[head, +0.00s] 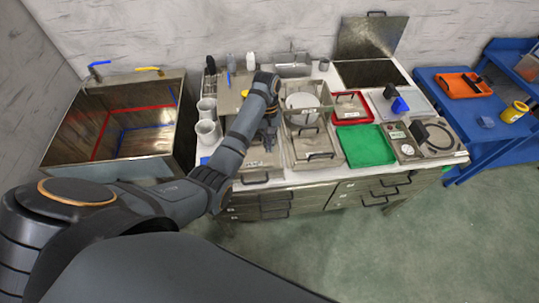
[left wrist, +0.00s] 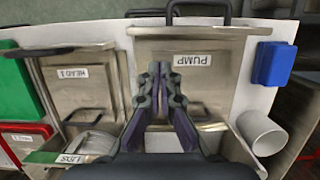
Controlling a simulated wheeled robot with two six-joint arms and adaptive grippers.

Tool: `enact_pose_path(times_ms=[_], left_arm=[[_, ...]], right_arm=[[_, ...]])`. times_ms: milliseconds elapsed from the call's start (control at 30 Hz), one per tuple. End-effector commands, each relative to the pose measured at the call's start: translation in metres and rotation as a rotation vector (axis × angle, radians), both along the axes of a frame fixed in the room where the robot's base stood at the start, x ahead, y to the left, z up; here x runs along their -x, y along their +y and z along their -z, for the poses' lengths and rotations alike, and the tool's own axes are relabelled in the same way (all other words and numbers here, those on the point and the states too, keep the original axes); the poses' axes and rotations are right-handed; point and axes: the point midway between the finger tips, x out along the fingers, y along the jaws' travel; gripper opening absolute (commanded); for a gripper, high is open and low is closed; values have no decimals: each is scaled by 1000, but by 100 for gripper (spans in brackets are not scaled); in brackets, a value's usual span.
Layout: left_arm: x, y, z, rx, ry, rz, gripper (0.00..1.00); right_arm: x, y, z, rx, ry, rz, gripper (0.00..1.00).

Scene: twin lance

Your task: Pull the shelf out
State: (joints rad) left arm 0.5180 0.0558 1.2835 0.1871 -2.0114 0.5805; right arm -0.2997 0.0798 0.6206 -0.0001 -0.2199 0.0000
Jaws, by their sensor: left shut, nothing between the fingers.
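No part is labelled as the shelf, so I cannot tell which one it is. A metal unit marked PUMP (left wrist: 220,82) has a dark bar handle (left wrist: 198,12) at its front edge. In the head view this unit (head: 249,162) lies at the counter's front, its handle (head: 256,180) on the near edge. My left gripper (left wrist: 162,72) is shut and empty, pointing down over the PUMP panel beside its label, apart from the handle. In the head view my left gripper (head: 268,136) is small and partly hidden by its wrist. My right gripper is out of view.
A metal unit marked HEAD 1 (left wrist: 82,82) stands beside it. White cups (head: 207,130) stand left of my arm. A green tray (head: 366,146) and a red tray (head: 352,107) lie to the right. Drawers (head: 262,205) are below the counter. The floor (head: 400,240) in front is clear.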

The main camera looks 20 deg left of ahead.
Motion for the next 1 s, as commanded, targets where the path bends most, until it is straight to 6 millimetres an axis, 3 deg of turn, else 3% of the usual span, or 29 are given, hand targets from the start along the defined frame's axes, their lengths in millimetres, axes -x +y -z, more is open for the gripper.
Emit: enact_pose_path(times_ms=[400, 600, 1000], left_arm=[[15, -9, 77, 0, 0, 1, 0], [20, -12, 92, -1, 0, 1, 0], [22, -13, 90, 0, 0, 1, 0]], right_arm=[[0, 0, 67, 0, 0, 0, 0], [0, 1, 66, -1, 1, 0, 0], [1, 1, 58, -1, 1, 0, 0]])
